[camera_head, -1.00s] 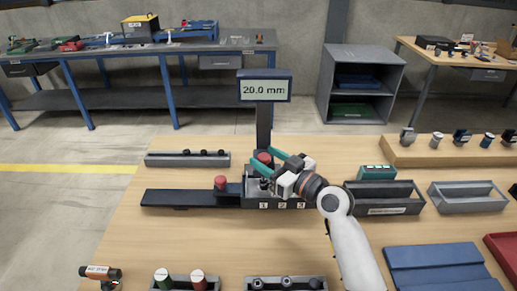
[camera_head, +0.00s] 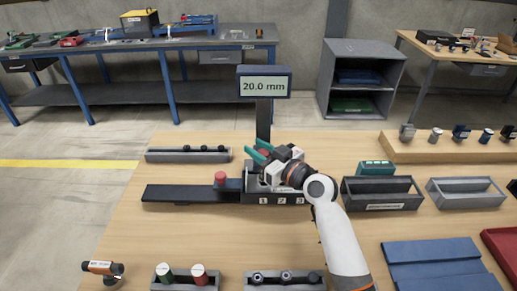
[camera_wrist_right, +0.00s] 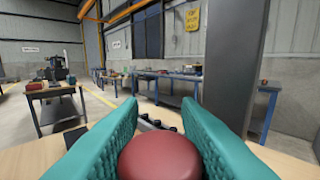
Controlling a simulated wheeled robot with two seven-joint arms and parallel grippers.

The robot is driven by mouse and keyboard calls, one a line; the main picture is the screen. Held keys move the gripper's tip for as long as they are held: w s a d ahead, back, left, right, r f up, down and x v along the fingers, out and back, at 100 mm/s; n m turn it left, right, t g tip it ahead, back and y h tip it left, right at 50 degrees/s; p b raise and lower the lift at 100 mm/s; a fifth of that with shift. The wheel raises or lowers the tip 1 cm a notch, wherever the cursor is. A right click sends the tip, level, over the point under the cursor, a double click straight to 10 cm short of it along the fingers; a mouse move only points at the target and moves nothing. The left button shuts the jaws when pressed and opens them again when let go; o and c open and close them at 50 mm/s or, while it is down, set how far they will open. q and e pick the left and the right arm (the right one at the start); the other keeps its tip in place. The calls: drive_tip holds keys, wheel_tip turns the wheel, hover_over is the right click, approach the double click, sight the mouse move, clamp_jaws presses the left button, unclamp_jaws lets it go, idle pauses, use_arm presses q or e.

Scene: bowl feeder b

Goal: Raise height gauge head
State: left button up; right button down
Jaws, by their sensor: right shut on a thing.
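The height gauge (camera_head: 264,122) stands on the wooden table, with a dark upright column and a display (camera_head: 263,86) reading 20.0 mm. Its red head knob (camera_head: 264,153) is in front of the column. My right gripper (camera_head: 259,153), with teal fingers, is shut on this knob; in the right wrist view the round red knob (camera_wrist_right: 160,158) sits between both finger pads. A dark base block (camera_head: 280,199) with slots marked 1, 2, 3 lies under the gripper, partly hidden by it. My left gripper is not in view.
A second red knob (camera_head: 221,178) stands on the dark rail (camera_head: 175,194) to the left. A grey rack (camera_head: 188,155) is behind it. Grey bins (camera_head: 382,195) and a blue mat (camera_head: 435,267) lie to the right.

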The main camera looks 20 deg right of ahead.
wheel_tip(320, 180, up, 5)
drive_tip(key=p, duration=0.3)
drive_tip(key=shift+f, duration=0.1)
drive_tip(key=c, duration=1.1)
unclamp_jaws()
drive_tip(key=shift+o, duration=0.2)
drive_tip(key=shift+f, duration=0.1)
